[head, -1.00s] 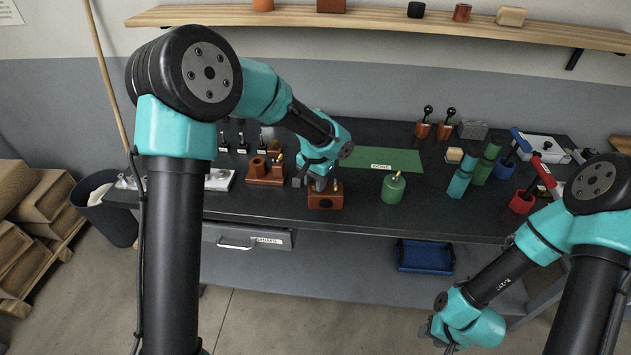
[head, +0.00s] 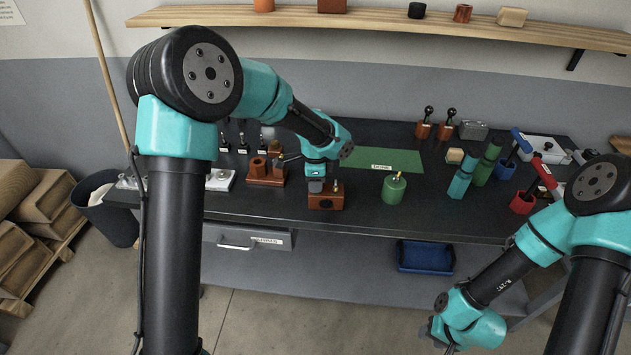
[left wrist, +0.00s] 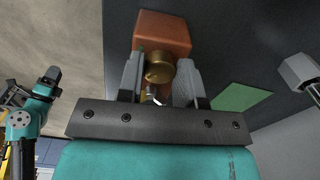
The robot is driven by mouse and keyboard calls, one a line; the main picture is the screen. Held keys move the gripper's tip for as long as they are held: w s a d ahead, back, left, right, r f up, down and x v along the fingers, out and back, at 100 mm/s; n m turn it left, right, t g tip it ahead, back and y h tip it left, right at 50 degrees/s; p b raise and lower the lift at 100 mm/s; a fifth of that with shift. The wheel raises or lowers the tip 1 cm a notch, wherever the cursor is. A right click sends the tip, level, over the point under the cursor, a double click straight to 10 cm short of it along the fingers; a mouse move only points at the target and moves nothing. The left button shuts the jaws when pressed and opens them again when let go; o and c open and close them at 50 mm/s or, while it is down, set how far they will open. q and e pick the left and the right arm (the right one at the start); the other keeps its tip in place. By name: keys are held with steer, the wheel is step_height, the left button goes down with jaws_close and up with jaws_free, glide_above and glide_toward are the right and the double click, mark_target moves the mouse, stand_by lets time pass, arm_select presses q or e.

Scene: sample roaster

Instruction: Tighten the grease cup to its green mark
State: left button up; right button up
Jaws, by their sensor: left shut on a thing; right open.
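The grease cup (left wrist: 159,64) is a round brass cap on an orange-brown block (left wrist: 165,27) in the left wrist view. My left gripper (left wrist: 160,76) is shut on the cup, with one grey finger on each side of it. A small green patch, which may be the mark, shows at the block's edge beside the left finger. In the head view the block (head: 326,202) stands at the table's front edge with my left gripper (head: 323,184) over it, hiding most of the cup. My right gripper (head: 437,333) is open, low in front of the table, apart from everything.
A green can (head: 394,190) stands right of the block. A brown holder (head: 266,173) stands to its left. A green mat (head: 388,161) lies behind. Teal and green cylinders and red and blue cups stand further right. A blue bin (head: 425,256) sits below.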

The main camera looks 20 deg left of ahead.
arm_select(q)
steer(key=m, duration=0.5)
stand_by(1.2)
steer(key=o, duration=0.9)
steer(key=shift+o, duration=0.2)
steer(key=shift+r, duration=0.15)
step_height(320, 180, up, 17)
